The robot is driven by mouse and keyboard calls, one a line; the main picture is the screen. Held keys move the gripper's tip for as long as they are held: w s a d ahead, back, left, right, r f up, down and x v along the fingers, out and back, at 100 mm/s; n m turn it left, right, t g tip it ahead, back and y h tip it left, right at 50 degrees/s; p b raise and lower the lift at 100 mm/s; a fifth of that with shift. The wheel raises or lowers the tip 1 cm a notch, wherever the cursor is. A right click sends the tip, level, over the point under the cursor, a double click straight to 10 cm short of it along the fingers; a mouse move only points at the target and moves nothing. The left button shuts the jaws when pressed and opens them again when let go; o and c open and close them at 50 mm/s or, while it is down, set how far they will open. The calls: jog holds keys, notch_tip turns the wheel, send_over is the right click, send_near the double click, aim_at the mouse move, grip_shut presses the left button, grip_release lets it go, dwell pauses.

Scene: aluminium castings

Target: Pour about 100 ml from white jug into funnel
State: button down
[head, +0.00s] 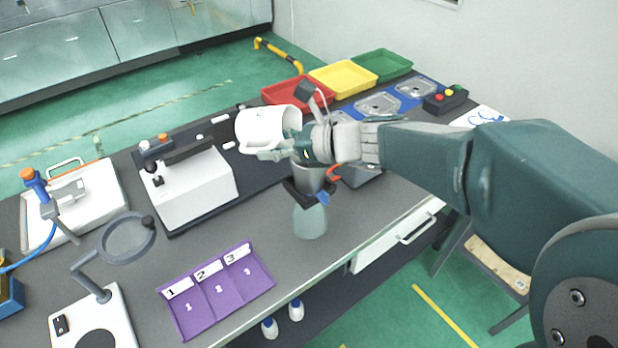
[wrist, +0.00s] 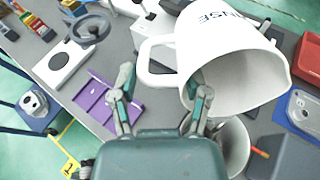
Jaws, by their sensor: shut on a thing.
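The white jug (head: 262,128) is held up in the air over the bench, tilted, and it also fills the upper right of the wrist view (wrist: 225,60). My gripper (head: 285,150) is at the jug's handle side, its fingers (wrist: 162,90) around the handle, though the exact contact is hard to see. The funnel (head: 309,176) appears as a grey cone below my gripper, partly hidden by it; in the wrist view it shows as a grey cup shape (wrist: 236,148) below the jug. A pale green flask (head: 310,221) stands beneath it. No liquid stream is visible.
A black clamp with a blue part (head: 322,198) is at the funnel. A white instrument (head: 190,185) stands to the left, a purple numbered tray (head: 262,283) in front, a magnifier (head: 127,238) at front left. Red (head: 275,97), yellow and green trays sit at the back.

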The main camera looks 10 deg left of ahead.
jog(key=shift+a+f+h+b, duration=0.2)
jog(key=shift+a+h, duration=0.1)
jog(key=shift+h, duration=0.5)
jog(key=shift+a+f+h+b, duration=0.2)
jog(key=shift+a+h, duration=0.1)
jog(key=shift+h, duration=0.5)
jog(key=shift+a+r+g+h+b, duration=0.15)
jog(key=shift+r+g+h+b, duration=0.25)
jog(key=shift+h, duration=0.4)
jog(key=shift+a+r, duration=0.1)
jog(key=w+a+f+g+h+b, duration=0.1)
jog(key=a+f+h+b, duration=0.3)
jog(key=a+h, duration=0.3)
jog(key=shift+f+h+b, duration=0.15)
jog(key=shift+h+b, duration=0.75)
jog(key=shift+h, duration=0.4)
jog(key=shift+w, duration=0.1)
